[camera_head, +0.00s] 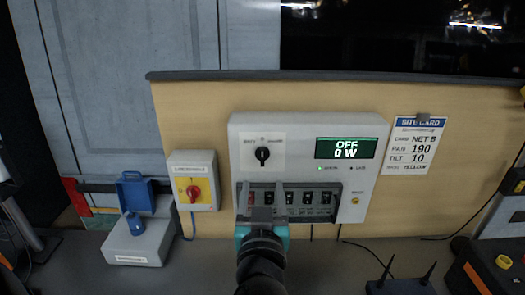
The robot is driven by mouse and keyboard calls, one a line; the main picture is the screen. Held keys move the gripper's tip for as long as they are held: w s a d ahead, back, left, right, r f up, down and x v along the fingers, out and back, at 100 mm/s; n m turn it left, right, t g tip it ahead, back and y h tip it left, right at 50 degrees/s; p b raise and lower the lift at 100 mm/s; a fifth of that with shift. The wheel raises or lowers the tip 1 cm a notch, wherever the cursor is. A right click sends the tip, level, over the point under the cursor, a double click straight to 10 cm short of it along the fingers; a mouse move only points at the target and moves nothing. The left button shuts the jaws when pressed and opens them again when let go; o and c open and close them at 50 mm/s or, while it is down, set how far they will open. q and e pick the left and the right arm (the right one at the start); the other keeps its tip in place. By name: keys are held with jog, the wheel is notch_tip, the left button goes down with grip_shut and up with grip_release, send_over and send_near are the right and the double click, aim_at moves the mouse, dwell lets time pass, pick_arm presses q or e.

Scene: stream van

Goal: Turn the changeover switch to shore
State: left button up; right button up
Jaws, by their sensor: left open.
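The black changeover knob (262,154) is on a pale plate at the upper left of the white power panel (300,124). Its light mark looks roughly upright. The small print beside it is hard to read; the left word looks like BATT. My left gripper (262,203), with a teal body, comes up from the bottom middle. It is open, below the knob and in front of the panel's lower row of switches, and hides part of that row. It is apart from the knob. My right gripper is not in view.
A grey box with a red rotary knob on yellow (193,192) is left of the panel. A blue-lidded socket box (138,240) sits on the counter. A site card (416,145) hangs at right. A black antenna box (402,285) stands front right. Cables run along the board's foot.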

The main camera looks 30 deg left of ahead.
aim_at(262, 153)
pick_arm(q)
jog(key=p+x, duration=0.3)
jog(key=x, duration=0.9)
jog(key=shift+w+a+r, duration=0.1)
jog(key=shift+w+a, duration=0.05)
jog(key=shift+a, duration=0.1)
jog(key=shift+w+a, duration=0.3)
jog(key=shift+w, duration=0.2)
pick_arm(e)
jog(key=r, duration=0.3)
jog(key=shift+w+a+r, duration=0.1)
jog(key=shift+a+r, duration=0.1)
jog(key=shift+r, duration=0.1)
pick_arm(q)
jog(key=shift+c, duration=1.3)
jog(key=c, duration=0.7)
grip_shut()
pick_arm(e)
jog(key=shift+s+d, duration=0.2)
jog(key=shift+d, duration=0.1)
pick_arm(q)
jog(key=shift+f, duration=0.2)
